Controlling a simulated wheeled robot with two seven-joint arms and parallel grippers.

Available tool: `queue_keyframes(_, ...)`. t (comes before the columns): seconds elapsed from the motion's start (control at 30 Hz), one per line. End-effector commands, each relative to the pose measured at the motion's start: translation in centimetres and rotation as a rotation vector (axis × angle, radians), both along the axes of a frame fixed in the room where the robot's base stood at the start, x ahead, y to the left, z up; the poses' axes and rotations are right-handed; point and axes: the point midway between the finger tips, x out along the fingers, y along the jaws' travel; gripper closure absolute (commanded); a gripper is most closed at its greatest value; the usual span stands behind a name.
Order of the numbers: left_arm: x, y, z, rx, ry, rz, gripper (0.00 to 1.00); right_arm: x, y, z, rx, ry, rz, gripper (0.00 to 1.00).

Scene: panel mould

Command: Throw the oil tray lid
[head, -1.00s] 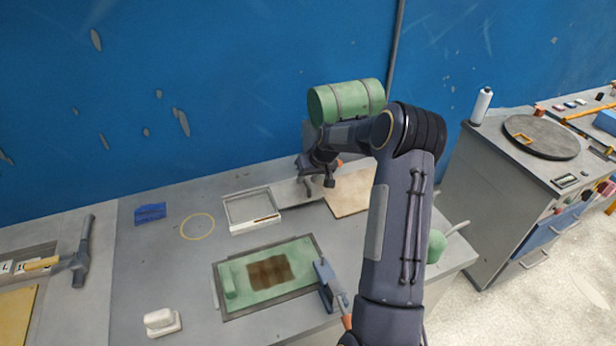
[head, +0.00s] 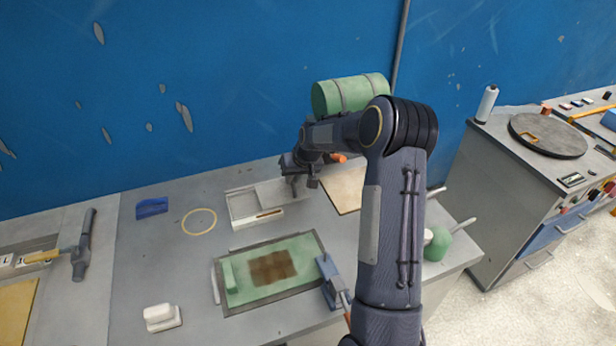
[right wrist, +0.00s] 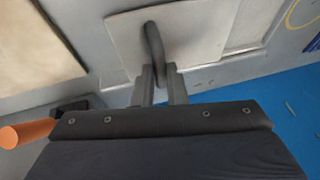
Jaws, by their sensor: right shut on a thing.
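The oil tray (head: 243,225) is a shallow pale rectangular tray on the bench behind the green panel mould. Its lid (head: 275,193) is a flat light-grey plate covering the tray's right part and reaching past its right side; the left part is open. My right gripper (head: 299,184) is at the lid. In the right wrist view my right gripper (right wrist: 161,88) is shut on the dark upright handle (right wrist: 153,45) of the lid (right wrist: 198,40); the tray rim (right wrist: 247,25) shows beside it. I cannot tell whether the lid touches the rim. My left gripper is out of view.
A tan board (head: 345,190) lies right of the lid. A green cylinder (head: 348,94) is behind my arm. The green mould (head: 297,246), a blue clamp-like piece (head: 330,280), a yellow ring (head: 199,222) and a white block (head: 160,316) are on the bench.

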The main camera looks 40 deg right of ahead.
Motion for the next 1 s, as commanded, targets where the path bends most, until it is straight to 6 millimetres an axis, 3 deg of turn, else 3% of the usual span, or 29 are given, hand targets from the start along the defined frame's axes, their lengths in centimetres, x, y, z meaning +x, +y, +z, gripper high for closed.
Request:
queue_keyframes(0.03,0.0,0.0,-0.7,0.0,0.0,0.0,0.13,0.5,1.5,-0.3,-0.001,-0.001,0.008,1.0)
queue_keyframes(0.2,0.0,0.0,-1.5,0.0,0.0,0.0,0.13,1.6,5.3,-0.2,-0.001,0.0,0.008,1.0)
queue_keyframes(0.4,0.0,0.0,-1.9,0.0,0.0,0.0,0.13,2.6,8.2,-0.1,0.0,0.0,0.003,1.0)
queue_keyframes(0.6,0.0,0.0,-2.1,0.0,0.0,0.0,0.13,2.9,9.3,0.0,0.0,0.001,0.001,1.0)
queue_keyframes(0.93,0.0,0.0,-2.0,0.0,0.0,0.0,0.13,3.0,9.6,0.0,0.003,-0.001,0.003,1.0)
queue_keyframes(0.97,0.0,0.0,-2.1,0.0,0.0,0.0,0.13,3.0,9.6,0.0,0.003,-0.001,0.003,0.84)
queue_keyframes(1.0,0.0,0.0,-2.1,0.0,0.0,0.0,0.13,3.0,9.6,0.0,0.003,-0.001,0.003,0.79)
